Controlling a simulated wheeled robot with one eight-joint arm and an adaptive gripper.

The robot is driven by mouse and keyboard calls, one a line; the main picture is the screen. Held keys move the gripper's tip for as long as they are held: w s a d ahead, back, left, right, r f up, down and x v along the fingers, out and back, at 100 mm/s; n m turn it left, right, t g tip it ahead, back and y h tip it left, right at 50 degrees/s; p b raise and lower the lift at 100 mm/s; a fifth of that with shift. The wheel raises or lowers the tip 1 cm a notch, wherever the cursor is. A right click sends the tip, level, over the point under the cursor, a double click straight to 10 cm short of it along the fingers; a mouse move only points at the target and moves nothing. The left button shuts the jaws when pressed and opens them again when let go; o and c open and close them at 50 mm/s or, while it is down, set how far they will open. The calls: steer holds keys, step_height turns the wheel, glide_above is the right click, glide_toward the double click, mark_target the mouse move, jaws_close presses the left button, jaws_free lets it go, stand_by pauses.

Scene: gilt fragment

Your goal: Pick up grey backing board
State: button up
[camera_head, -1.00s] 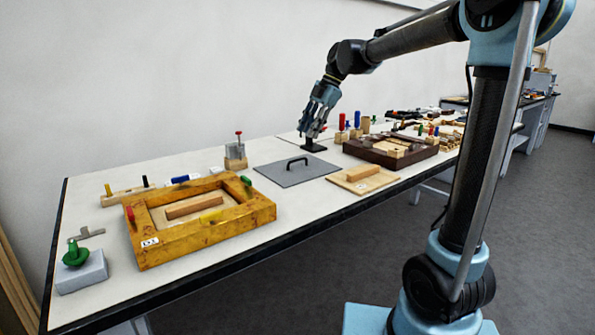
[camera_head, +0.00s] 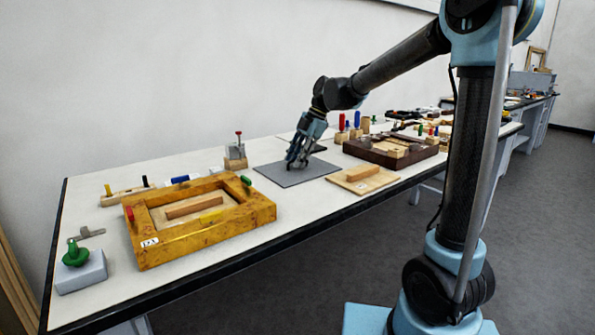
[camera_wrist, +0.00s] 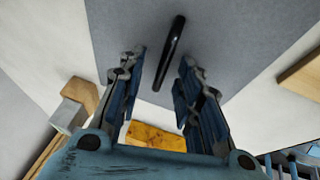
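The grey backing board (camera_head: 285,177) lies flat on the white bench, and a black handle stands up from it. In the wrist view the board (camera_wrist: 235,45) fills the upper middle, and its handle (camera_wrist: 170,52) shows between and just beyond my fingertips. My gripper (camera_head: 294,163) is low over the board at the handle, which it largely hides in the head view. In the wrist view my gripper (camera_wrist: 158,72) is open, with its two fingers apart on either side of the handle's line. I cannot tell whether they touch it.
A yellow wooden frame (camera_head: 255,211) lies left of the board. A light wooden plate with a block (camera_head: 378,184) is close on its right, and a dark brown frame (camera_head: 372,153) lies behind that. A small wooden block with a red-topped pin (camera_head: 236,162) stands at the back left.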

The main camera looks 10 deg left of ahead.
steer(key=shift+f, duration=0.1)
steer(key=shift+c, duration=0.6)
jaws_close()
